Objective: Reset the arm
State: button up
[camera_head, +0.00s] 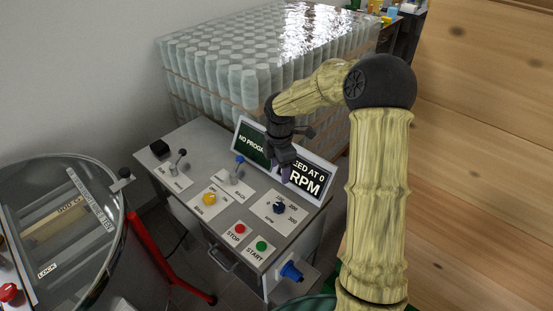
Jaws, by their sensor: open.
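My arm rises at the right of the head view, bends at a dark round joint and reaches left. My gripper (287,165) is black, open and empty. It points down in front of the tilted display (309,178), covering part of its text; "NO PROG" and "ED AT 0 RPM" can be read. Below it is the grey control panel (204,144). Whether the fingers touch the display or panel cannot be told.
The panel carries levers, a yellow knob (209,198), a dark-blue dial (279,208), a red STOP button (240,229) and a green START button (261,246). Wrapped stacked containers (240,75) stand behind. A glass-lidded round tank (70,225) is left; a wooden wall (490,140) is right.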

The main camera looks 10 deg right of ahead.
jog(key=s+r+m+t, duration=0.1)
jog(key=s+r+m, duration=0.1)
jog(key=s+m, duration=0.8)
jog(key=s+r+m+t, duration=0.1)
jog(key=s+r+m, duration=0.1)
jog(key=s+m, duration=0.8)
jog(key=shift+s+a+r+t, duration=0.2)
jog(key=shift+s+t, duration=0.1)
jog(key=shift+s, duration=0.35)
jog(key=shift+d, duration=0.1)
dwell(0.4)
